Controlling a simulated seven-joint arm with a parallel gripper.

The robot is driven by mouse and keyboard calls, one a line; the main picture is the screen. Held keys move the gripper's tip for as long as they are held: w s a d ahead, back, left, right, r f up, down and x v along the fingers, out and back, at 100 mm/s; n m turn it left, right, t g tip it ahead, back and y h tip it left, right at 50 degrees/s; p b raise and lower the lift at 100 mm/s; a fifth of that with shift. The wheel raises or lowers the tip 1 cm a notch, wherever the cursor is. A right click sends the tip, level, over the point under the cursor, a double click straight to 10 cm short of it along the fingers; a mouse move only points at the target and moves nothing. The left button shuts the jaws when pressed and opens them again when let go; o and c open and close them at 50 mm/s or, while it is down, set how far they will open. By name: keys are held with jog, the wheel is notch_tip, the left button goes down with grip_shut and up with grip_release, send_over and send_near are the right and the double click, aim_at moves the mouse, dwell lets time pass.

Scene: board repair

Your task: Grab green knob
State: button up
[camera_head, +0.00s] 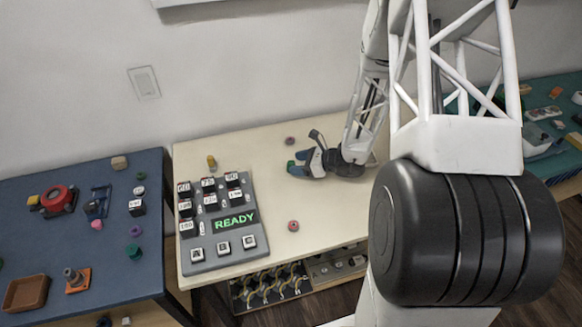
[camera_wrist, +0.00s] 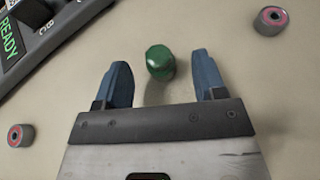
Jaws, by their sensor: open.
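The green knob (camera_wrist: 160,62) stands on the pale table top in the wrist view, between and slightly beyond the blue fingertips. My gripper (camera_wrist: 161,75) is open, with one finger on each side of the knob and a visible gap to each. In the head view, my gripper (camera_head: 297,163) is low over the middle table, right of the READY board. The green knob shows there as a small green spot (camera_head: 291,166) at the fingertips, mostly hidden by the gripper.
The grey READY board (camera_head: 216,241) with labelled blocks lies left of my gripper. Two red-centred round parts, one behind (camera_head: 290,141) and one in front (camera_head: 293,226), lie nearby. A yellow part (camera_head: 211,161) stands behind the board. A blue table (camera_head: 85,270) with loose parts is at left.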

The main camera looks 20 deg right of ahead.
aim_at(290, 164)
jog(key=shift+x, duration=1.8)
jog(key=shift+s, duration=0.1)
jog(key=c, duration=1)
